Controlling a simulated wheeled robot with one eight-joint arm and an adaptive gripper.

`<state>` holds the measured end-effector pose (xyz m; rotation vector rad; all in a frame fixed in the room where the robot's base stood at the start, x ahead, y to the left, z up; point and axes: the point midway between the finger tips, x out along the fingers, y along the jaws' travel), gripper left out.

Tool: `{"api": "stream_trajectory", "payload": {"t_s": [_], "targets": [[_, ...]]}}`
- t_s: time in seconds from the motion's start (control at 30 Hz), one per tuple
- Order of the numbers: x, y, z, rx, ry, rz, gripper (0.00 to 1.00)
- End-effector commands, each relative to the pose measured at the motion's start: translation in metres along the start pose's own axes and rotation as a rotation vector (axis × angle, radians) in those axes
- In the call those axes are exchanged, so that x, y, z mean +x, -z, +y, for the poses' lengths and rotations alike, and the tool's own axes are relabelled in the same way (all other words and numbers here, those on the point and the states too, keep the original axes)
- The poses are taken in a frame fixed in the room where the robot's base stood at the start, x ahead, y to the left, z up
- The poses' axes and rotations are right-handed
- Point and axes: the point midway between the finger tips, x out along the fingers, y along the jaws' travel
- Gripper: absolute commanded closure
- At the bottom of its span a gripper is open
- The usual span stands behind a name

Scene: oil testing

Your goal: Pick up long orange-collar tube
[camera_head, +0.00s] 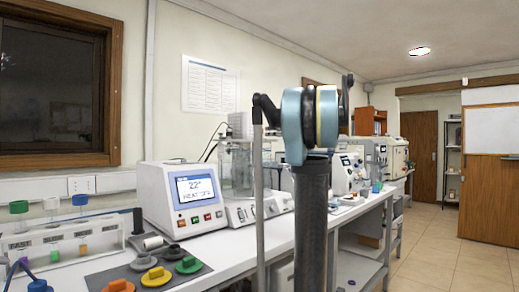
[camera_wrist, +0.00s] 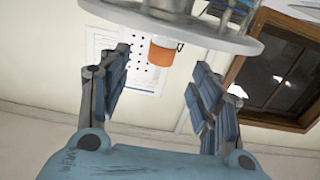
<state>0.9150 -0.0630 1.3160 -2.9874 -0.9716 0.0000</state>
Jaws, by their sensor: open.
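In the wrist view my gripper (camera_wrist: 160,68) is open, its two blue-grey fingers well apart with nothing between them that I can see touching either one. An orange band or collar (camera_wrist: 165,50) with a pale lower part shows near the gap between the fingertips, just below a round grey plate (camera_wrist: 190,25). It appears apart from both fingers; whether it belongs to the long tube I cannot tell. In the head view no long orange-collar tube can be made out, and my arm blocks the middle.
A white bench carries a rack (camera_head: 60,240) of capped tubes at left. Coloured stoppers (camera_head: 156,276) lie on a dark mat. A heater unit (camera_head: 180,198) and glass bath (camera_head: 235,168) stand behind. Open floor (camera_head: 435,250) lies at right. The wrist view shows a window (camera_wrist: 275,75).

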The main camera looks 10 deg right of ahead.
Motion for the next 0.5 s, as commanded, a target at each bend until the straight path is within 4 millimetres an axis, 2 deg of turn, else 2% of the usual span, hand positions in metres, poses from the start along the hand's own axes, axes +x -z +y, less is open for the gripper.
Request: {"api": "stream_trajectory", "payload": {"t_s": [0.2,0.33,0.5], "targets": [[0.038,0.000,-0.002,0.000,0.004,0.000,0.42],[0.051,0.000,-0.001,0.000,0.002,-0.001,0.42],[0.057,-0.001,-0.002,0.000,0.002,-0.001,0.42]]}}
